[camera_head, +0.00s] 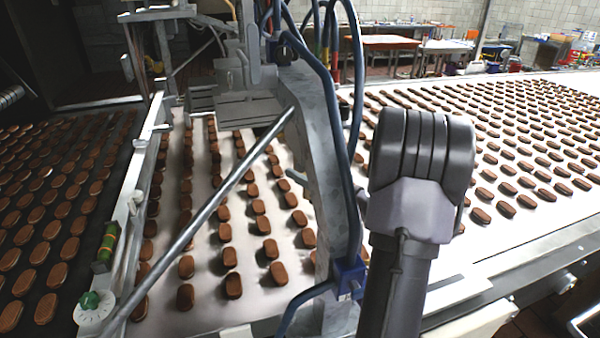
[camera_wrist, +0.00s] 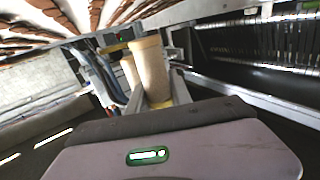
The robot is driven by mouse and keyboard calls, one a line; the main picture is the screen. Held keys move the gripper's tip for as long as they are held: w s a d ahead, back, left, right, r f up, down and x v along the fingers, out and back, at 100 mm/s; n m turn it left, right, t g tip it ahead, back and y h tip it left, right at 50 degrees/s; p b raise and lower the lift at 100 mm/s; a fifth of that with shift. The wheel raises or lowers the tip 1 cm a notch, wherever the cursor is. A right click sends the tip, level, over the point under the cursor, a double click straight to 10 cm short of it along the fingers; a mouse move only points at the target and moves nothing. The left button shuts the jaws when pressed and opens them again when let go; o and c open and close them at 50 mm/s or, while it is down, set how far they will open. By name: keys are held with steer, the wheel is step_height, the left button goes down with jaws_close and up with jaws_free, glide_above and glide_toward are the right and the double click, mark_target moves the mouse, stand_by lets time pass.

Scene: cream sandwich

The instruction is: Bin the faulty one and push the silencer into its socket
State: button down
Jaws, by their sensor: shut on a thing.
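My gripper (camera_wrist: 158,92) shows in the wrist view, its fingers shut on a tan cylinder (camera_wrist: 150,62) that looks like a silencer. The cylinder stands up out of the jaws, slightly tilted, with its pale top end showing. A second, smaller tan piece (camera_wrist: 128,73) shows just behind it to the left; whether it is another silencer I cannot tell. The head view shows my arm at the right of centre, and the gripper does not show there. I cannot make out a socket or a bin, nor which piece is faulty.
Brown sandwich biscuits in rows cover the white conveyor belt (camera_head: 205,301). A metal machine frame (camera_head: 318,130) with blue hoses stands over it. A green-and-white knob (camera_head: 92,304) sits on the left rail. Dark hoses and metal bars are close beyond the gripper.

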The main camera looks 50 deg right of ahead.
steer(key=shift+r+p, duration=1)
steer(key=shift+r, duration=0.3)
steer(key=c, duration=1.1)
jaws_free()
steer(key=s+p, duration=0.4)
steer(key=s, duration=1.3)
steer(key=shift+s+d, duration=0.15)
steer(key=shift+s, duration=0.05)
